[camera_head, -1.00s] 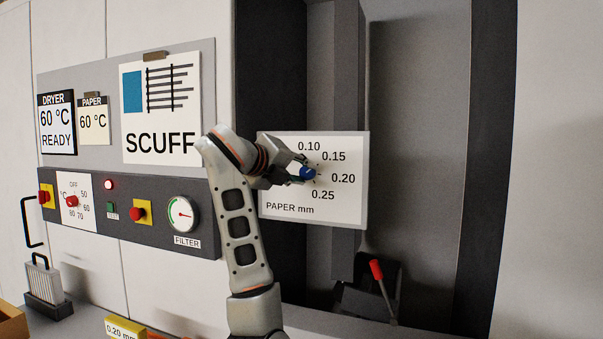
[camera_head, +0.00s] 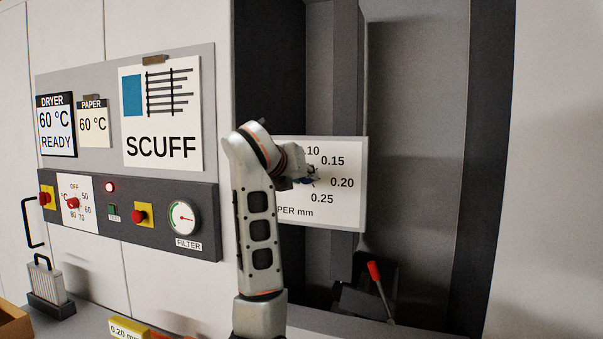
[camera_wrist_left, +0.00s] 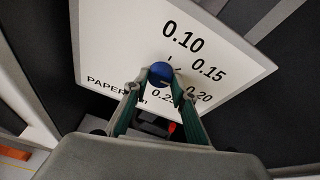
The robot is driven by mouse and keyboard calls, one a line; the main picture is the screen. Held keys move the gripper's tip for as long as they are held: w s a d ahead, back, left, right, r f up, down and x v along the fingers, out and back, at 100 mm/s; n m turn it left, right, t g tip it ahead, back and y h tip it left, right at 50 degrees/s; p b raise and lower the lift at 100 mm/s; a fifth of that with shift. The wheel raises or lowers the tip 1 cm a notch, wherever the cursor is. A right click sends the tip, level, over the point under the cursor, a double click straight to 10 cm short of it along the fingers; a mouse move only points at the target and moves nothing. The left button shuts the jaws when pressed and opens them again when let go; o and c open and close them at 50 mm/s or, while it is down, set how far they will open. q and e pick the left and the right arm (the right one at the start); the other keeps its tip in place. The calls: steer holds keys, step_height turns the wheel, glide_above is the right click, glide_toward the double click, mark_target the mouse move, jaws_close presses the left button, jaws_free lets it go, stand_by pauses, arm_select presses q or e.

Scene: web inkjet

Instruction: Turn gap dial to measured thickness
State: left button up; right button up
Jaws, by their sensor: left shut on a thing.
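The gap dial is a blue knob (camera_wrist_left: 161,73) on a white panel (camera_head: 345,210) marked "PAPER mm" with 0.10, 0.15, 0.20 and 0.25. In the left wrist view the panel (camera_wrist_left: 110,25) looks tilted. My left gripper (camera_wrist_left: 160,78) is shut on the knob, one finger on each side. In the head view my left gripper (camera_head: 308,178) and wrist cover most of the knob and the panel's left part. Which mark the knob points to cannot be made out. A yellow block (camera_head: 127,329) labelled "0.20 mm" lies at the bottom. My right gripper is not in view.
A control panel (camera_head: 130,245) with red buttons, a temperature dial and a filter gauge (camera_head: 183,217) is on the left. A sign reads "SCUFF" (camera_head: 160,147). A red-handled lever (camera_head: 375,275) stands in the recess below the dial panel.

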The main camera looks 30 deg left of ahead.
arm_select(q)
steer(key=shift+m+y+p, duration=0.3)
steer(key=shift+m+y, duration=0.2)
steer(key=shift+m, duration=0.4)
steer(key=o, duration=1.1)
steer(key=v, duration=1.2)
